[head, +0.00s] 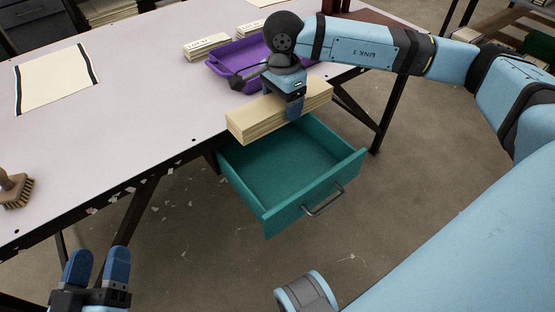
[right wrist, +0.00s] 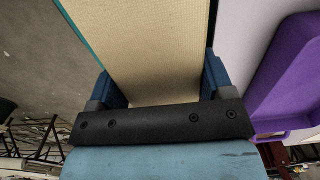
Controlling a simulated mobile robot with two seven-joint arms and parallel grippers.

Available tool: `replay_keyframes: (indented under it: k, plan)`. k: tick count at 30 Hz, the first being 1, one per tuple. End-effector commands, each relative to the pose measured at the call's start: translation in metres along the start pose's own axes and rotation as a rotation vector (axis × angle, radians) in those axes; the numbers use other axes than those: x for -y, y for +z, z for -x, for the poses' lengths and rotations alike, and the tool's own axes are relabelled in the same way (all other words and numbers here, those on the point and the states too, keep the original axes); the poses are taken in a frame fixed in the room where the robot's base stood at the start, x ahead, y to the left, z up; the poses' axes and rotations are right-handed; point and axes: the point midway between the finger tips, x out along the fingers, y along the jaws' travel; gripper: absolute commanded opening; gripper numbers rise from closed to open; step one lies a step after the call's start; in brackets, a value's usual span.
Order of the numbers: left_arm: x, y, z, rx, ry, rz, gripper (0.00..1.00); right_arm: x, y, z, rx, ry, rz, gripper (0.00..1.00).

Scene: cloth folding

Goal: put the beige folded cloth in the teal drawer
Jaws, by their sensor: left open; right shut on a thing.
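The beige folded cloth (head: 262,117) is a long, layered bundle held level above the back part of the open teal drawer (head: 328,184), near the table edge. My right gripper (head: 293,108) is shut on it from above, around its middle. In the right wrist view the cloth (right wrist: 160,50) runs between the two blue fingers (right wrist: 160,88). The drawer is pulled out under the table, and the part of its inside that shows is empty. My left gripper (head: 97,268) is open and empty at the lower left, in front of the table and away from the drawer.
A purple tray (head: 222,72) stands on the table (head: 130,125) behind the cloth and shows in the right wrist view. Folded bundles (head: 206,46) lie behind it. A flat cream cloth with dark stripes (head: 55,80) and a brush (head: 15,188) lie to the left.

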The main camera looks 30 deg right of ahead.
Motion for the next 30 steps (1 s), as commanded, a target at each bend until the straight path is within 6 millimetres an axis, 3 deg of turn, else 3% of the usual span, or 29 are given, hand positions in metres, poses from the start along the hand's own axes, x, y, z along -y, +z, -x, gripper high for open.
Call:
replay_keyframes:
  k: [5, 12, 18, 26, 30]
  plan:
    - [0.002, 0.013, 0.000, 0.031, 0.005, 0.002, 0.61, -0.002, -0.001, -0.029, -0.001, 0.002, -0.002, 0.45]
    - [0.007, 0.044, 0.002, 0.131, 0.015, 0.004, 0.61, -0.002, -0.001, -0.096, -0.001, 0.002, -0.002, 0.45]
    - [0.009, 0.067, 0.004, 0.209, 0.024, 0.005, 0.61, -0.001, -0.001, -0.141, -0.001, 0.001, -0.003, 0.45]
    - [0.013, 0.066, 0.002, 0.200, 0.028, -0.031, 0.61, -0.001, -0.001, -0.161, 0.000, 0.000, -0.002, 0.45]
    - [0.016, 0.068, 0.000, 0.180, 0.031, -0.066, 0.61, -0.001, -0.001, -0.181, -0.001, 0.001, -0.002, 0.45]
